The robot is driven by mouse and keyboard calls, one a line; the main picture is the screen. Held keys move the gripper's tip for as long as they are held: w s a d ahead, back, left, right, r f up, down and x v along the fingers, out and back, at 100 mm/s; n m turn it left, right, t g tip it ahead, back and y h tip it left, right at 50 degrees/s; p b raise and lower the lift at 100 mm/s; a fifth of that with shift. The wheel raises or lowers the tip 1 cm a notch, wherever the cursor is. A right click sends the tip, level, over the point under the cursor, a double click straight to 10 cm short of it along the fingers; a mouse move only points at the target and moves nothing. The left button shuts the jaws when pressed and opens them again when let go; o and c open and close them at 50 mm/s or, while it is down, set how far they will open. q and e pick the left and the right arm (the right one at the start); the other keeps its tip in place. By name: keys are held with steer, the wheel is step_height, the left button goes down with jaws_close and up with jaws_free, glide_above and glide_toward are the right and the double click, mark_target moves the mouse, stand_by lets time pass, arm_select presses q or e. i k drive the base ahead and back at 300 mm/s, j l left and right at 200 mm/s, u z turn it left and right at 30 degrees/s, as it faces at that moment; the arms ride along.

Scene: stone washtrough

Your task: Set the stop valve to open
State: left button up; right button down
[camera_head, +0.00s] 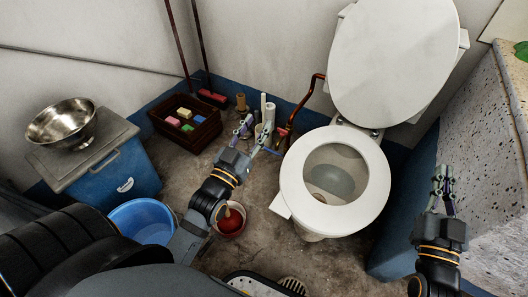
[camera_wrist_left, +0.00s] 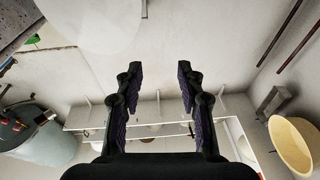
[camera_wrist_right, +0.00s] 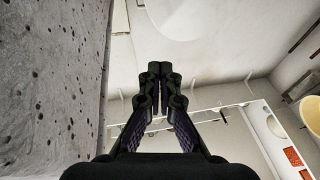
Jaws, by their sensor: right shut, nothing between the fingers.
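A dark red pipe (camera_head: 304,102) runs down the wall left of the toilet. A small red part near its lower end (camera_head: 283,133) may be the stop valve, but it is too small to be sure or to tell its setting. My left gripper (camera_head: 257,130) is open, just left of that red part in the head view. In the left wrist view its fingers (camera_wrist_left: 160,75) are wide apart with nothing between them. My right gripper (camera_head: 441,172) is shut and empty, right of the toilet, beside the speckled stone trough; its closed fingers show in the right wrist view (camera_wrist_right: 160,72).
The white toilet (camera_head: 289,187) stands with its lid up. Bottles (camera_head: 266,106) stand by the wall behind my left gripper. The stone trough (camera_head: 484,120) bounds the right.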

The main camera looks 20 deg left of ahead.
mark_target(282, 154)
steer(key=u, duration=1.8)
steer(key=i+l+u, duration=0.4)
steer(key=l, duration=0.35)
steer(key=k+j, duration=0.1)
steer(key=j, duration=0.1)
